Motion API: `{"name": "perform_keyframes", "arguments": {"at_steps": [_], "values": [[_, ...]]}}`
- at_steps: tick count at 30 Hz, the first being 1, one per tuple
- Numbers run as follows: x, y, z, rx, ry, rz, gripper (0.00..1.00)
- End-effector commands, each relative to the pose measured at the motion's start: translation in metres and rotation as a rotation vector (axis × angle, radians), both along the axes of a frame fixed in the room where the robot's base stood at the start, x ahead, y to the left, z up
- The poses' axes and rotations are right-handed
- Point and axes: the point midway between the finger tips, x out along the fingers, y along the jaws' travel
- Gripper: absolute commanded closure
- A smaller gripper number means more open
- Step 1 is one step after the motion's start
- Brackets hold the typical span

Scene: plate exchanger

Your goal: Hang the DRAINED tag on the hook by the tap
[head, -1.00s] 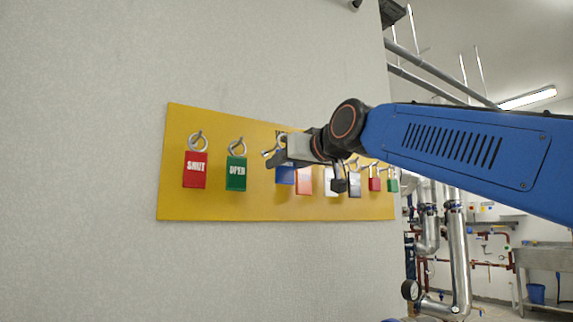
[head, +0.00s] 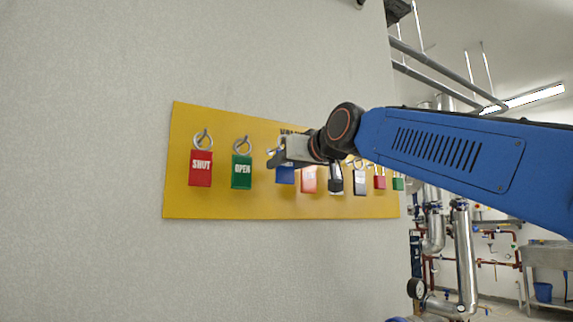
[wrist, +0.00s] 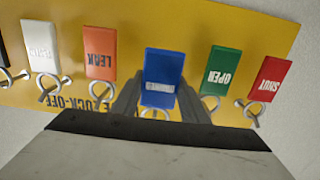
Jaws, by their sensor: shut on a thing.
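The blue tag (head: 285,175) hangs at the yellow board, level with its neighbours. In the wrist view the blue tag (wrist: 164,70) carries upside-down white lettering that looks like DRAINED. My gripper (head: 277,157) is in front of the board at the top of this tag. In the wrist view my gripper (wrist: 161,103) has one finger on each side of the tag's lettered end and is shut on it. I cannot make out the hook by the tap.
The yellow board (head: 200,210) also holds a red SHUT tag (head: 200,170), a green OPEN tag (head: 241,172), an orange LEAK tag (wrist: 101,52), a white tag (wrist: 41,42) and several more. Pipes (head: 463,250) and a sink (head: 548,258) stand at the right.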

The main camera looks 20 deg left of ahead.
Motion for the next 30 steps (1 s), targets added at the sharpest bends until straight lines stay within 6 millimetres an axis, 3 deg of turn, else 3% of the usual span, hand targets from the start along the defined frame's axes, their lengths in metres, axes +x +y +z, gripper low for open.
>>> {"name": "perform_keyframes", "arguments": {"at_steps": [30], "values": [[0.016,0.018,0.001,0.001,-0.001,0.000,0.82]]}}
